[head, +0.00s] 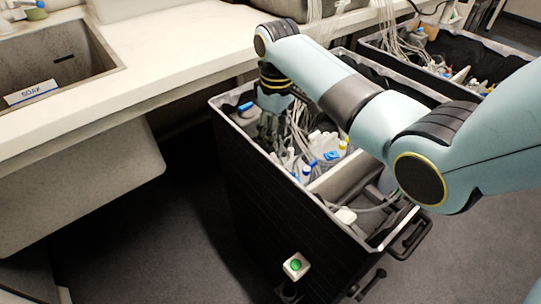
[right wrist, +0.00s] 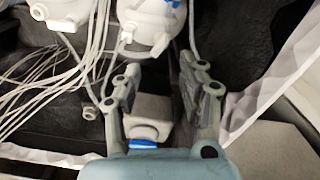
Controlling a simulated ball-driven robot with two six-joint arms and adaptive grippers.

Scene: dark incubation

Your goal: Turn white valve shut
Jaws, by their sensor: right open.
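My right gripper (head: 272,128) reaches down into a black bin (head: 300,215) with a pale rim. In the right wrist view its two fingers (right wrist: 163,92) are spread apart. A pale block with a blue strip (right wrist: 148,120) shows between and below the fingers, near the palm; I cannot tell if it touches them. It may be the white valve, but I cannot be sure. White rounded vessels (right wrist: 147,22) with thin tubes lie beyond the fingertips. In the head view the gripper hides part of the bin's contents. My left gripper is not in view.
Tubes and bottles with blue, white and yellow caps (head: 331,156) crowd the bin. A white-and-green button (head: 296,265) is at its near side. A white counter (head: 190,40) with a sink (head: 50,60) runs behind. Another bin (head: 480,55) stands at right. The floor at left is clear.

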